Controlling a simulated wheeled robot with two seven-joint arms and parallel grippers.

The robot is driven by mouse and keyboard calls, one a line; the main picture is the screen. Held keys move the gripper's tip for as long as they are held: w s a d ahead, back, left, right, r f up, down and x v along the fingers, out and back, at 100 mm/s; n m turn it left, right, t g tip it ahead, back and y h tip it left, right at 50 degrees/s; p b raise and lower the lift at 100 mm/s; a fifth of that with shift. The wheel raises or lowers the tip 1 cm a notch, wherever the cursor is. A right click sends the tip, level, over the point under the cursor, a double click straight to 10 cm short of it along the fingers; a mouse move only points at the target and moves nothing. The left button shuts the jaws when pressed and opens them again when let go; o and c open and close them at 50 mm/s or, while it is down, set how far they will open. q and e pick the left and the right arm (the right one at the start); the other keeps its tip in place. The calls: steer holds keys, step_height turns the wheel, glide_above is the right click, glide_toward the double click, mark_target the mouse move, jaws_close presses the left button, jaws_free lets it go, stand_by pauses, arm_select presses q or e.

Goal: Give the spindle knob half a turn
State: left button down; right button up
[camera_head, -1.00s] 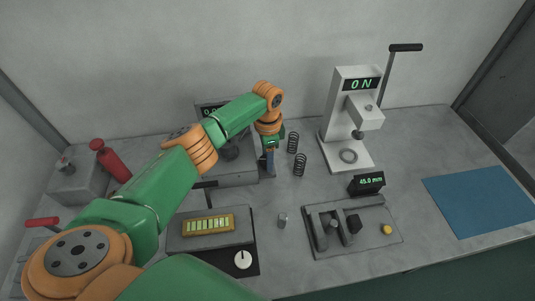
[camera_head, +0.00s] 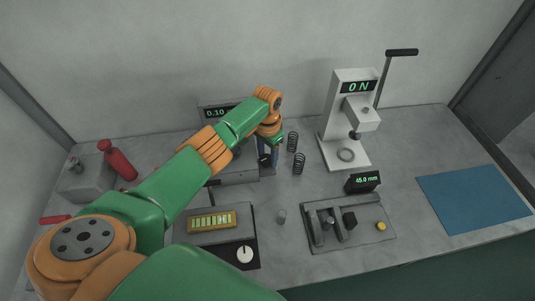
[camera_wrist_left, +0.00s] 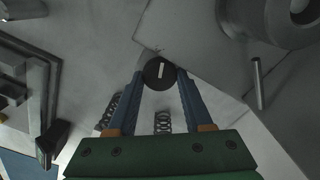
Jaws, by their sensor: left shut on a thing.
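The spindle knob (camera_wrist_left: 159,73) is a round black knob with a white line, which stands nearly upright in the left wrist view. My left gripper (camera_wrist_left: 160,79) has its two blue fingers on either side of the knob, shut on it. In the head view my left gripper (camera_head: 269,163) is at the right side of the grey spindle machine (camera_head: 238,178). The machine's green display (camera_head: 215,113) reads 0.10 as far as it shows; my arm covers much of the machine. My right gripper is not in view.
Two dark springs (camera_head: 299,164) stand just right of the gripper. A white force press (camera_head: 345,125) reads 0 N behind them. In front are a gauge tray (camera_head: 322,243), a small grey cylinder (camera_head: 282,216) and a box with a yellow panel (camera_head: 212,222). A blue mat (camera_head: 475,200) lies at the right.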

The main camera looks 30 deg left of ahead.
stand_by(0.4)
arm_select(q)
steer(key=shift+c, duration=1.5)
jaws_free()
